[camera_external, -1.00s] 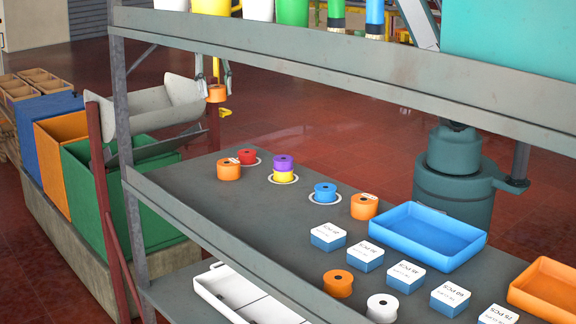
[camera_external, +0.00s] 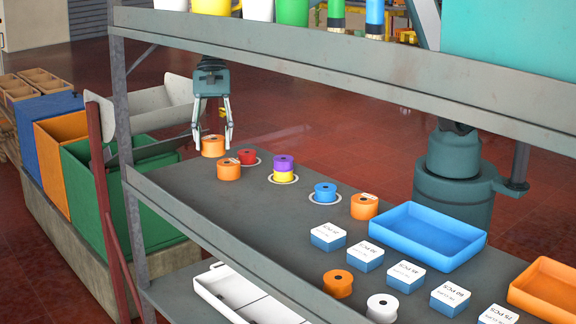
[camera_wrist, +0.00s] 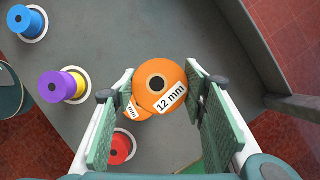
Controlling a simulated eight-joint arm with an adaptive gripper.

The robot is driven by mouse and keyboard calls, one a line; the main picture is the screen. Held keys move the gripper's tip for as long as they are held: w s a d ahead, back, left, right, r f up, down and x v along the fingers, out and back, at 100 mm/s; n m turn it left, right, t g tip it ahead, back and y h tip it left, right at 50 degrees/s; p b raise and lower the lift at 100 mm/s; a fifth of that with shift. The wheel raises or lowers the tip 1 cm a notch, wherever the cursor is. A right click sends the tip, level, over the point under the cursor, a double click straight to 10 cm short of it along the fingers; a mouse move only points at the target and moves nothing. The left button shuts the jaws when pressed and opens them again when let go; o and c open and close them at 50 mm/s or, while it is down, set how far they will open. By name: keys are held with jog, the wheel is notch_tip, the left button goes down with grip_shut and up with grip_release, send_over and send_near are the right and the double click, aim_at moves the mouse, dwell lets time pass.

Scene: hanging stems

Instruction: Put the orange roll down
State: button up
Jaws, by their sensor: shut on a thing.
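My gripper (camera_external: 212,140) points down at the far left end of the grey shelf (camera_external: 320,240). It is shut on an orange roll (camera_external: 213,146). In the wrist view the fingers (camera_wrist: 163,88) flank this roll (camera_wrist: 158,82), whose label reads "12 mm". A second orange roll (camera_external: 228,170) stands on the shelf just in front, and its label (camera_wrist: 130,108) is partly hidden under the held roll in the wrist view. I cannot tell how far the held roll is above the shelf.
A red roll (camera_external: 247,157) stands close by on a white ring. A purple roll (camera_external: 284,162) sits on a yellow one (camera_external: 284,177). A blue roll (camera_external: 325,192), another orange roll (camera_external: 364,206) and a blue tray (camera_external: 428,236) lie further right. An upper shelf board (camera_external: 340,62) runs overhead.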

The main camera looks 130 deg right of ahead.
jog(key=shift+m+h, duration=0.3)
jog(key=shift+m, duration=0.6)
jog(key=w+a+f, duration=0.2)
jog(key=w+a, duration=0.1)
jog(key=a, duration=0.4)
jog(key=w+a+f, duration=0.2)
jog(key=w+a, duration=0.2)
jog(key=a, duration=0.3)
jog(key=w+a+f, duration=0.1)
jog(key=w+a, duration=0.2)
jog(key=a, duration=0.4)
jog(key=shift+w+a+f, duration=0.1)
jog(key=shift+w+f, duration=0.1)
jog(key=shift+f, duration=0.2)
jog(key=shift+f+b, duration=0.35)
jog(key=shift+f, duration=1.2)
jog(key=shift+f, duration=0.15)
jog(key=o, duration=0.9)
jog(key=shift+o, duration=0.2)
